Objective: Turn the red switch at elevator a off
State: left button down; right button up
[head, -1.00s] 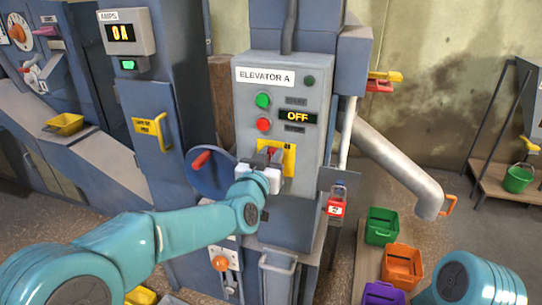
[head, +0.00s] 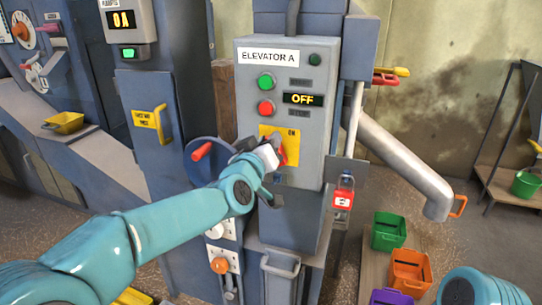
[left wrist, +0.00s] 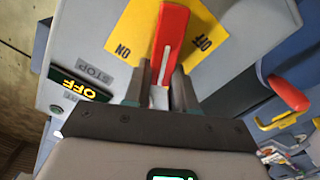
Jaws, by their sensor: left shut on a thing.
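The red switch handle (head: 283,150) is on a yellow plate (head: 265,131) on the front of the grey elevator A box (head: 325,130). My left gripper (head: 275,158) is at the handle and hides much of it. In the left wrist view the fingers (left wrist: 165,85) are shut on the red handle (left wrist: 172,30), one on each side. There the handle lies between the words ON and OFF on the yellow plate (left wrist: 130,35). The box's display (head: 303,99) reads OFF. My right gripper is out of view.
Green (head: 265,82) and red (head: 266,108) buttons sit above the switch. A handwheel (head: 205,172) is close left of my gripper. A red padlock (head: 343,192) hangs to the right. A chute (head: 405,165) and bins (head: 388,232) are farther right.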

pick_arm(q)
jog(key=shift+w+a+f+n+b, duration=0.1)
jog(key=shift+a+f+n+b, duration=0.25)
jog(key=shift+n+b, duration=1.4)
jog(key=shift+w+a+f+n+b, duration=0.1)
jog(key=shift+f+n+b, duration=0.75)
jog(key=shift+n, duration=1.55)
jog(key=shift+a+f+n+b, duration=0.15)
jog(key=shift+a+n+b, duration=0.1)
jog(key=shift+n+b, duration=1.6)
jog(key=shift+n, duration=0.3)
jog(key=c, duration=0.9)
grip_release()
